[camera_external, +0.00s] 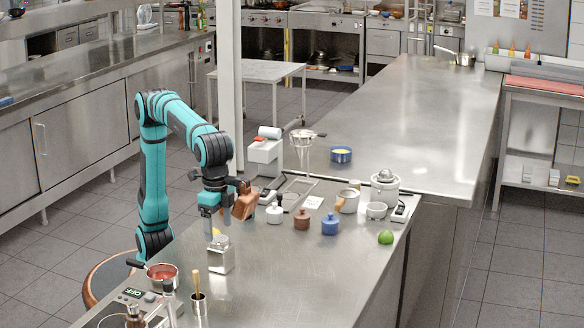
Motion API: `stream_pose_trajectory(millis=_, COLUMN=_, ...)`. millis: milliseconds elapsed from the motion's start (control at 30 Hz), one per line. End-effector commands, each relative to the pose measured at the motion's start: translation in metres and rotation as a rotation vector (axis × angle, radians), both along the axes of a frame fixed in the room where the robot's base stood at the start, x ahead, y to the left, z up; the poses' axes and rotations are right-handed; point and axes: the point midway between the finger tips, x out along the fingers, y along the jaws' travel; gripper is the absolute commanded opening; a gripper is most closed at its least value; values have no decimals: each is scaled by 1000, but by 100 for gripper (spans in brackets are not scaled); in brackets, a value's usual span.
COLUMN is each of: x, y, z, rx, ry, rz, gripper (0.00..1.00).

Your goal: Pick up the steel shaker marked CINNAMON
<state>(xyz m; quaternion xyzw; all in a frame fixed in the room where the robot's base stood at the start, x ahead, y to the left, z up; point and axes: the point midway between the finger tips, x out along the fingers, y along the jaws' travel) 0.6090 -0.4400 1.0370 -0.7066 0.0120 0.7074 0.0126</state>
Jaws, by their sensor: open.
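My gripper (217,220) points down over the near part of the steel counter, its fingers apart, with nothing seen held between them. A shiny steel container (221,257) stands upright on the counter just below the fingers. It looks like a shaker, but no CINNAMON marking is readable at this size. A small yellow thing (216,232) shows between the fingers and the container top; I cannot tell what it is or whether it touches either.
A copper-brown object (245,204) stands close to the right of my gripper. A red-filled pan (162,274) and steel cup (198,307) are near left. The counter is clear front right.

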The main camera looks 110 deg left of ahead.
Motion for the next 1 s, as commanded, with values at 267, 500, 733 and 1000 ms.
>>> stream_pose_trajectory(millis=267, x=0, y=0, z=-32, rx=0, ry=0, rz=0, gripper=78)
stream_pose_trajectory(millis=500, x=0, y=0, z=-44, rx=0, ry=1, rz=0, gripper=78)
stream_pose_trajectory(millis=733, x=1, y=1, z=-74, rx=0, ry=0, rz=0, gripper=78)
stream_pose_trajectory(millis=1000, x=2, y=0, z=-87, rx=-1, ry=-2, rz=0, gripper=78)
